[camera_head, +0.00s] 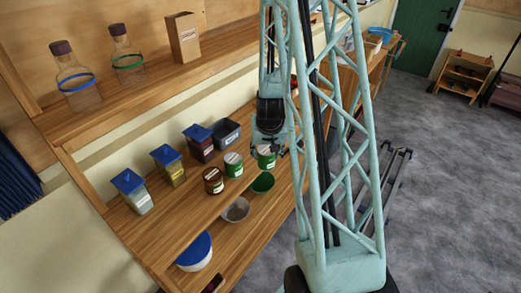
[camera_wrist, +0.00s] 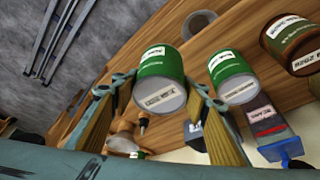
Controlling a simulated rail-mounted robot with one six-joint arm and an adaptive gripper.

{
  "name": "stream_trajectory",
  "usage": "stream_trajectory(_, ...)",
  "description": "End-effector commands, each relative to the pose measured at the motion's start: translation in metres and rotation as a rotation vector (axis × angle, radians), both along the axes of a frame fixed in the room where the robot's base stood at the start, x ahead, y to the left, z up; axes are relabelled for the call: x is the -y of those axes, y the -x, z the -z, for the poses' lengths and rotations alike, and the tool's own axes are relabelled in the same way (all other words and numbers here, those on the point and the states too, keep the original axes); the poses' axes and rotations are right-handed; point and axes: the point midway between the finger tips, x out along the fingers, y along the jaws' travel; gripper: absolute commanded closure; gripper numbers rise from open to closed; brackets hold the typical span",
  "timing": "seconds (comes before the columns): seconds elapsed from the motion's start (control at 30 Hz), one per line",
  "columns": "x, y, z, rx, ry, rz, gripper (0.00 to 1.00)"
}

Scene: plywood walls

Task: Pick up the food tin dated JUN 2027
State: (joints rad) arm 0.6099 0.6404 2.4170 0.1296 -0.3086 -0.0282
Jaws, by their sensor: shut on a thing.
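A green tin (camera_wrist: 162,68) with a white label on its side and a pale dated end sits between the two fingers of my gripper (camera_wrist: 158,90) in the wrist view. The fingers are shut on it, one on each side. The date print is too blurred to read. In the head view this tin (camera_head: 266,159) shows below my gripper (camera_head: 267,146), partly hidden by it. A second green tin (camera_wrist: 230,72) stands beside it, also in the head view (camera_head: 233,165). A brown tin (camera_wrist: 292,40) is farther along, also in the head view (camera_head: 213,181).
Blue-lidded jars (camera_head: 168,166) and a dark bin (camera_head: 227,133) stand behind the tins on the wooden shelf. A green bowl (camera_head: 262,184), a grey bowl (camera_head: 236,209) and a blue-lidded tub (camera_head: 195,251) are lower down. Bottles (camera_head: 127,55) stand on the upper shelf.

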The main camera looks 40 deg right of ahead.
Motion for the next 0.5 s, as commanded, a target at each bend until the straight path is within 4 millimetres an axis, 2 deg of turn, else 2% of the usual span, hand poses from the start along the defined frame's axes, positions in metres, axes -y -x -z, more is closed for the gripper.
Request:
stream_trajectory(0.2, -0.006, 0.023, -0.002, 0.001, 0.001, 0.0, 0.76)
stream_trajectory(0.5, -0.009, 0.032, -0.004, 0.001, 0.002, -0.001, 0.76)
